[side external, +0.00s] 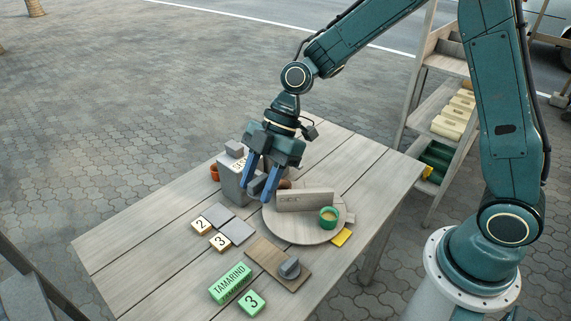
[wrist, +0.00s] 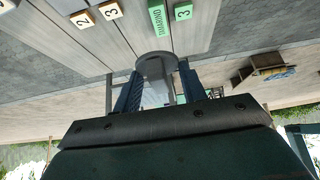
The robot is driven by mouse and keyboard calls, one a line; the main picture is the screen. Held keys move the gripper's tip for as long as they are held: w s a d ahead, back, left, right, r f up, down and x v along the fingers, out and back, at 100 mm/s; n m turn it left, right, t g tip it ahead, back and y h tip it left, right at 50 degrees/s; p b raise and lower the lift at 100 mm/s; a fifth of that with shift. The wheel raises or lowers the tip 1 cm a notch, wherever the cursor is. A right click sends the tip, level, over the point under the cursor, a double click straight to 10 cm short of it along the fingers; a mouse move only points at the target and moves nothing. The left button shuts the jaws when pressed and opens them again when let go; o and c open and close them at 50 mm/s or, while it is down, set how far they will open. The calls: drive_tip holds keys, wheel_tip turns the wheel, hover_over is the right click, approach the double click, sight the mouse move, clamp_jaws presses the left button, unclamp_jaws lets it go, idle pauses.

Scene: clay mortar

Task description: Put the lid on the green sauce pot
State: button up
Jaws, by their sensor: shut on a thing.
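The green sauce pot (side external: 329,218) stands uncovered on the round wooden board (side external: 300,236), with tan sauce showing inside. My gripper (side external: 262,192) is left of the pot, above the table beside the grey box. It is shut on a grey round piece that looks like the lid (wrist: 157,64), seen between my fingertips in the wrist view. In the side view my fingers hide most of this piece. The pot cannot be made out in the wrist view.
A long wooden block (side external: 304,201) stands on the round board behind the pot. The grey box (side external: 231,184) is close to my gripper. A small board (side external: 265,256) bears a grey rounded thing (side external: 289,267). A green TAMARIND block (side external: 230,283) and number tiles lie in front.

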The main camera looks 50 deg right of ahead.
idle(0.5)
drive_tip(key=shift+d+f, duration=0.35)
drive_tip(key=shift+d, duration=0.25)
drive_tip(key=shift+n+g, duration=0.4)
drive_tip(key=shift+n, duration=0.3)
drive_tip(key=s+d+f, duration=0.2)
drive_tip(key=d+f, duration=0.1)
drive_tip(key=d, duration=0.2)
drive_tip(key=s+d+f, duration=0.2)
drive_tip(key=d+f, duration=0.1)
drive_tip(key=d, duration=0.2)
drive_tip(key=s+d+f, duration=0.3)
drive_tip(key=d, duration=0.2)
drive_tip(key=shift+d, duration=0.15)
drive_tip(key=shift+f, duration=0.25)
drive_tip(key=shift+w+f, duration=0.1)
drive_tip(key=shift+f, duration=2.05)
drive_tip(key=shift+f, duration=0.45)
